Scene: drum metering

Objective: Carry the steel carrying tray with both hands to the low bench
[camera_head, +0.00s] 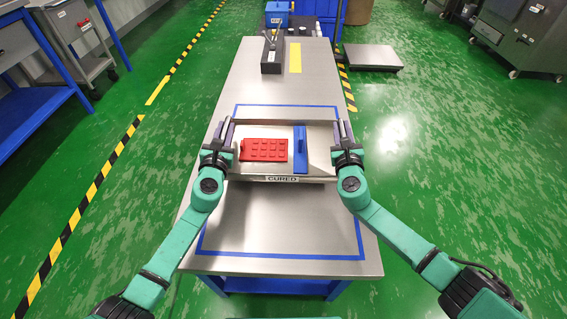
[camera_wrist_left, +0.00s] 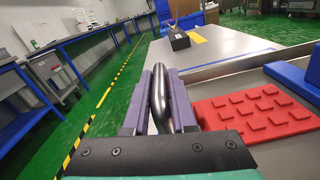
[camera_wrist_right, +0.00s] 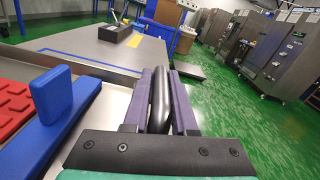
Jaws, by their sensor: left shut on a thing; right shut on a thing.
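The steel carrying tray (camera_head: 272,170) is over the steel bench top, within a blue tape outline, with a "CURED" label (camera_head: 282,179) on its near side. It holds a red studded block (camera_head: 264,150) and a blue piece with an upright grip (camera_head: 300,150). My left gripper (camera_head: 222,134) is shut on the tray's left handle, a dark bar (camera_wrist_left: 158,95) between its fingers. My right gripper (camera_head: 344,134) is shut on the right handle (camera_wrist_right: 159,98). The tray looks about level; I cannot tell whether it touches the bench top.
The bench top (camera_head: 280,225) is clear in front of the tray. A dark fixture (camera_head: 272,52) and a yellow strip (camera_head: 295,57) are at its far end. A low grey platform (camera_head: 371,57) stands on the floor at the back right. Blue benches (camera_head: 40,95) and a cart line the left.

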